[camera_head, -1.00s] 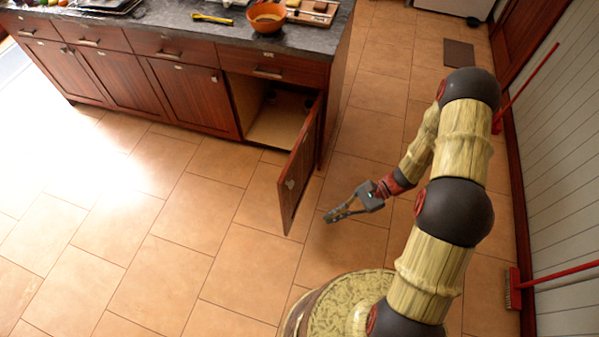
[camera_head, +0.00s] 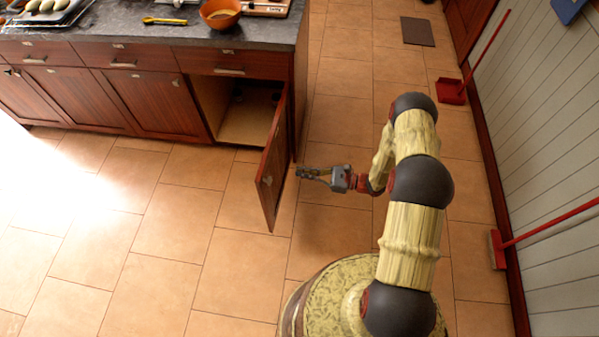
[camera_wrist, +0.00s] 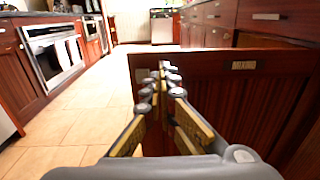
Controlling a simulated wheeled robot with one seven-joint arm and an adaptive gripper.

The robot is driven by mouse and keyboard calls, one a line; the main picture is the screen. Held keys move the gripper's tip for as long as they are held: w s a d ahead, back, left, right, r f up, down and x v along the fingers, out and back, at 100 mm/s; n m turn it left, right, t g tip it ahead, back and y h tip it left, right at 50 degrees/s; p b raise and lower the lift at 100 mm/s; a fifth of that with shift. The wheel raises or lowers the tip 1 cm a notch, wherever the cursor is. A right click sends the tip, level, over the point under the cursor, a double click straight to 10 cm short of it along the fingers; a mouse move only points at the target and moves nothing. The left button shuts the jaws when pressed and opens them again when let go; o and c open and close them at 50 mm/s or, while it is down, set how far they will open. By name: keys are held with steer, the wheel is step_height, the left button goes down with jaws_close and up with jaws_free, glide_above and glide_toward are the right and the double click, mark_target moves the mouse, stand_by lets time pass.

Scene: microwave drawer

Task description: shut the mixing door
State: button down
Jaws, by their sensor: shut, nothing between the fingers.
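The mixing door (camera_head: 273,165) is a dark red-brown wooden cabinet door. It stands wide open, sticking out from the right end of the counter front. In the wrist view the door (camera_wrist: 222,115) fills the right half, with a small label reading MIXING near its top. My gripper (camera_head: 299,172) is just right of the door in the head view, pointing left at it. In the wrist view the fingers (camera_wrist: 160,78) are shut with nothing held and point towards the door's left part. I cannot tell whether the fingertips touch it.
The open cabinet (camera_head: 245,115) behind the door shows a pale bare floor with small dark items at its back. The stone counter (camera_head: 130,32) holds an orange bowl (camera_head: 220,12) and a yellow tool. Tiled floor is clear left of the door. A red broom (camera_head: 545,228) leans at the right wall.

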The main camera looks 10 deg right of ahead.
mark_target(265, 167)
steer(key=b+x, duration=0.2)
steer(key=x, duration=0.9)
steer(key=shift+a, duration=0.2)
